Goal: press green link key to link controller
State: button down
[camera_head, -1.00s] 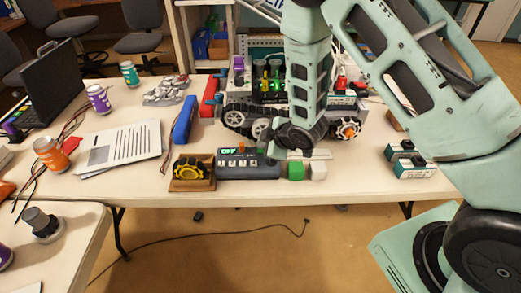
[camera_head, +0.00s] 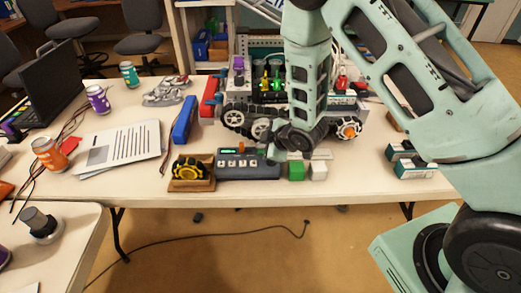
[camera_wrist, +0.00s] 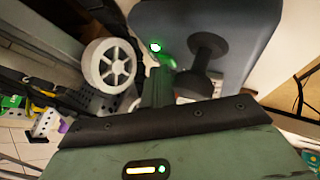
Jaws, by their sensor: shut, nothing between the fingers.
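The controller (camera_head: 248,170) is a dark grey box with a small green display and a row of pale keys. It lies near the table's front edge. My gripper (camera_head: 271,153) is shut and points down over the controller's right end, partly hiding it. In the wrist view, the controller's grey face (camera_wrist: 245,30) fills the upper right and carries a dark stick. The green link key (camera_wrist: 168,63) shows just beyond the tip of my shut gripper (camera_wrist: 157,84), close to a glowing green light (camera_wrist: 155,47). I cannot tell whether the tip touches the key.
A tracked robot (camera_head: 245,120) stands close behind the controller. A yellow wheel in a wooden holder (camera_head: 190,186) is at its left; green (camera_head: 296,171) and white (camera_head: 318,171) blocks are at its right. Papers (camera_head: 120,147) lie further left.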

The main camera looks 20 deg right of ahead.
jog(key=shift+r, duration=0.1)
jog(key=shift+r+p, duration=0.55)
jog(key=shift+r, duration=0.15)
jog(key=shift+r, duration=0.1)
jog(key=shift+r+p, duration=1.75)
jog(key=shift+r, duration=0.75)
jog(key=shift+f, duration=0.1)
jog(key=s+a+r+m+g+h, duration=0.1)
jog(key=s+a+r+m+g, duration=0.25)
jog(key=s+r, duration=0.5)
jog(key=s+a+r+m+g+h, duration=0.15)
jog(key=s+a+r, duration=0.4)
jog(key=s, duration=0.55)
jog(key=s+d+r+g, duration=0.1)
jog(key=s+r, duration=0.1)
jog(key=s, duration=0.4)
jog(key=s+d+r+m+g, duration=0.1)
jog(key=s+r+g, duration=0.1)
jog(key=s, duration=0.5)
jog(key=shift+r+h, duration=0.35)
jog(key=shift+r, duration=0.05)
